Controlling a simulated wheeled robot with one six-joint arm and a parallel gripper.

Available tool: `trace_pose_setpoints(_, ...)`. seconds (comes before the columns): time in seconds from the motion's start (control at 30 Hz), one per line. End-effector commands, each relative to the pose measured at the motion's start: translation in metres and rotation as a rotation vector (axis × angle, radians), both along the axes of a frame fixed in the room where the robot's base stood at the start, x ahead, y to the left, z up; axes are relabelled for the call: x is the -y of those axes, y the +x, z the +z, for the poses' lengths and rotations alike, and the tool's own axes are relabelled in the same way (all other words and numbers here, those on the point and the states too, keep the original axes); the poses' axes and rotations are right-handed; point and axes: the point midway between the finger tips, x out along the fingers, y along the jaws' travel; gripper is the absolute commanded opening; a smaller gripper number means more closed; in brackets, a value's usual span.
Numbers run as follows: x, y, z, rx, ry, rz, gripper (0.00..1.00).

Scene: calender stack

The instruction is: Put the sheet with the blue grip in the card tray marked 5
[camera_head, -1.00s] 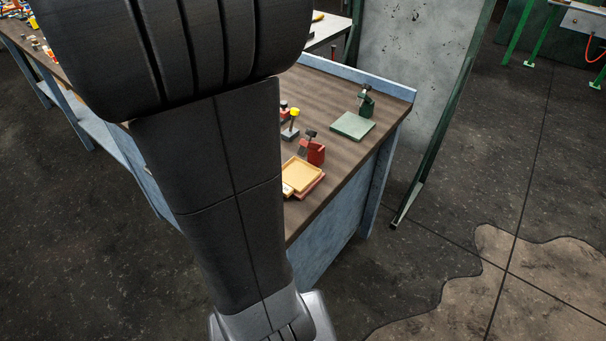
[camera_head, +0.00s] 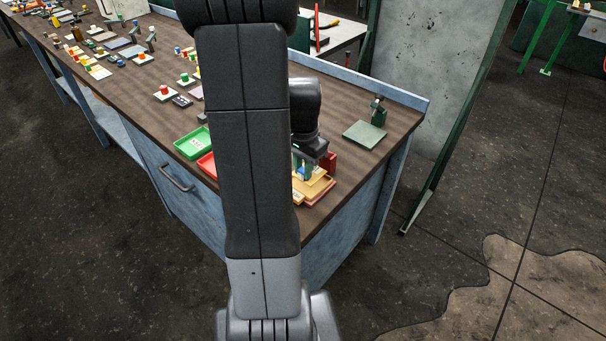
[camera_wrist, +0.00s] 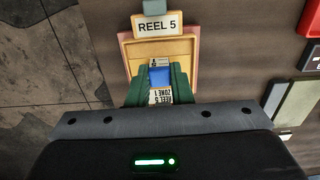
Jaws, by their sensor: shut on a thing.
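The yellow card tray (camera_wrist: 184,48) lies ahead of my gripper in the wrist view, with a label (camera_wrist: 158,24) reading "REEL 5" at its far edge. It also shows in the head view (camera_head: 318,188), partly hidden by my arm. My gripper (camera_wrist: 159,80) has green fingers shut on the blue grip (camera_wrist: 159,75) of a sheet. The sheet's printed face (camera_wrist: 160,97) shows between the fingers, with upside-down text like "REEL 5 ZONE 1". The gripper is over the near part of the tray; I cannot tell whether the sheet touches the tray floor.
A green tray (camera_head: 191,142) and a red tray (camera_head: 207,164) stand to the left, the red one partly behind my arm. A red block (camera_head: 330,161) stands beside the yellow tray. A flat green plate (camera_head: 364,134) with a dark green stand (camera_head: 378,111) is at the right.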

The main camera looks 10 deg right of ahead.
Motion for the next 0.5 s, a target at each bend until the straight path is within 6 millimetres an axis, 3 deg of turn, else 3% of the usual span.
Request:
trace_pose_setpoints(0.23,0.000,-0.001,-0.029,-0.004,0.001,0.000,0.00)
trace_pose_setpoints(0.5,0.000,0.000,-0.033,0.000,0.000,0.000,0.00)
